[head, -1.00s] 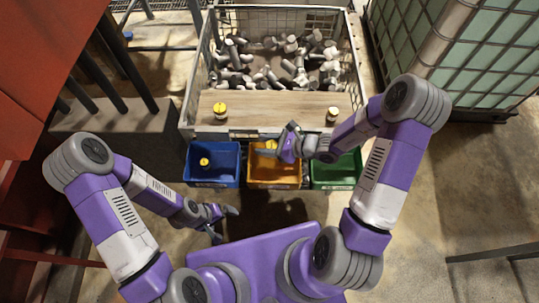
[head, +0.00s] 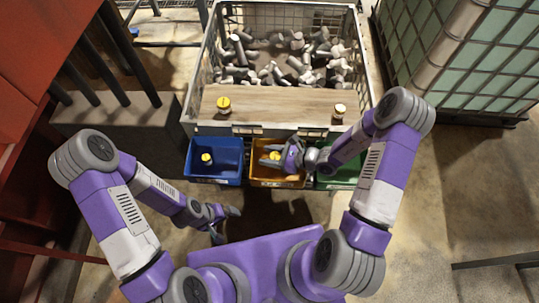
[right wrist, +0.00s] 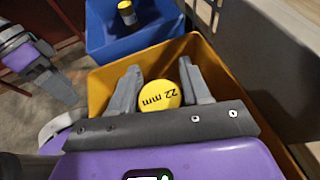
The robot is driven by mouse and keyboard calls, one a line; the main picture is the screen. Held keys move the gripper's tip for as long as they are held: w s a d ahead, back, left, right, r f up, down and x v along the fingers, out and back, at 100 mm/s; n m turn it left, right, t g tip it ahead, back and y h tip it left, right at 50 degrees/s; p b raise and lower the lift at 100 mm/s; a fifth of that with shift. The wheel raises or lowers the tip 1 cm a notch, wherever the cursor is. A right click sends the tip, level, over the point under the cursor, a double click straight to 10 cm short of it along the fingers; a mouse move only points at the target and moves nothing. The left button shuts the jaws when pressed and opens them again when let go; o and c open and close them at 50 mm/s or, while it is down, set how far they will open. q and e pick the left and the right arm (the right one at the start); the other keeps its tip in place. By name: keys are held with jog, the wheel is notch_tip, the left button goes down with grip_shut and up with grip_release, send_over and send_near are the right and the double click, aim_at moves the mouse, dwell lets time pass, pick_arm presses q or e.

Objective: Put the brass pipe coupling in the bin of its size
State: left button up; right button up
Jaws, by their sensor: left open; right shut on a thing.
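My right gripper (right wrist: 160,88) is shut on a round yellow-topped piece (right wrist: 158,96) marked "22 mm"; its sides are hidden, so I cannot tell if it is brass. In the head view the right gripper (head: 275,158) is over the orange bin (head: 275,182), its fingers within the bin's outline. Another yellow-topped piece (head: 207,158) is in the blue bin (head: 215,180). The green bin (head: 338,183) is partly hidden by my right arm. My left gripper (head: 226,224) is open and empty, in front of the bins and lower left of the orange one.
A wooden board (head: 280,103) behind the bins holds a yellow-topped piece (head: 223,105) at left and a pale-topped piece (head: 339,111) at right. A mesh crate of grey pipe fittings (head: 290,58) lies beyond. A caged tank (head: 470,60) stands at right.

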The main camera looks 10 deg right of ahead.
jog(key=shift+f+b, duration=0.5)
jog(key=shift+f, duration=0.1)
jog(key=o, duration=1.2)
jog(key=shift+r+p, duration=0.55)
jog(key=shift+r, duration=0.05)
jog(key=p+v, duration=0.3)
jog(key=v, duration=0.9)
jog(key=shift+r, duration=0.1)
